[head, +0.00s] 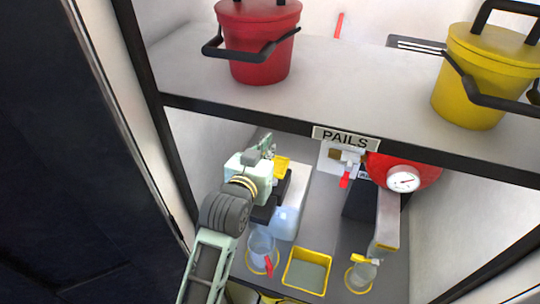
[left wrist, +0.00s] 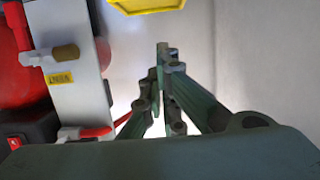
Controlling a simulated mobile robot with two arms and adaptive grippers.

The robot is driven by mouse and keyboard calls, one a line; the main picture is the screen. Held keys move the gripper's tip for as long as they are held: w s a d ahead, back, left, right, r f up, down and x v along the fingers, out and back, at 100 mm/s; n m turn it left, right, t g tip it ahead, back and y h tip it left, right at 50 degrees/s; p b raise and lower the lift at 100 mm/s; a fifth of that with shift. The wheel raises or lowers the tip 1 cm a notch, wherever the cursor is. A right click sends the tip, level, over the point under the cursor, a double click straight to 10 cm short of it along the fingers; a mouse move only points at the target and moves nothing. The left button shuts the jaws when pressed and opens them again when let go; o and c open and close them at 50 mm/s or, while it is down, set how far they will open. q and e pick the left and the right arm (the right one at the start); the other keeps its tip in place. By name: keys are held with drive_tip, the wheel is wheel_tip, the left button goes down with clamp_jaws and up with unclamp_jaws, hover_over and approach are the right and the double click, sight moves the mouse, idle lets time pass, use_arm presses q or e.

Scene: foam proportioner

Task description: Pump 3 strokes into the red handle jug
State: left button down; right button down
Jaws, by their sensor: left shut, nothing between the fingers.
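The clear jug (head: 261,246) with a red handle (head: 268,265) stands low in the compartment, below and right of my left forearm. My left gripper (head: 267,143) is inside the compartment under the PAILS shelf, shut and empty. Its closed fingertips (left wrist: 163,48) show in the left wrist view. A yellow part (head: 283,163) sits just right of the gripper, above a pale unit (head: 290,205) partly hidden by my arm; I cannot tell whether it is the pump head. A yellow piece also shows at the top of the left wrist view (left wrist: 146,4), apart from the fingertips. My right gripper is not seen.
A second clear jug (head: 362,271) with a yellow handle stands at right, with a yellow-rimmed tray (head: 306,270) between the jugs. A red tank with a gauge (head: 403,180) and a red-lever valve (head: 344,179) are behind. Red (head: 262,45) and yellow (head: 484,75) pails stand on the shelf above.

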use_arm(q)
drive_tip(key=shift+w+d, duration=0.25)
drive_tip(key=shift+w, duration=0.5)
wheel_tip(320, 180, down, 3)
drive_tip(key=shift+s+f+p, duration=0.1)
drive_tip(key=shift+s+p, duration=0.05)
drive_tip(key=shift+p, duration=0.25)
drive_tip(key=shift+s+f, duration=0.1)
drive_tip(key=shift+f, duration=0.4)
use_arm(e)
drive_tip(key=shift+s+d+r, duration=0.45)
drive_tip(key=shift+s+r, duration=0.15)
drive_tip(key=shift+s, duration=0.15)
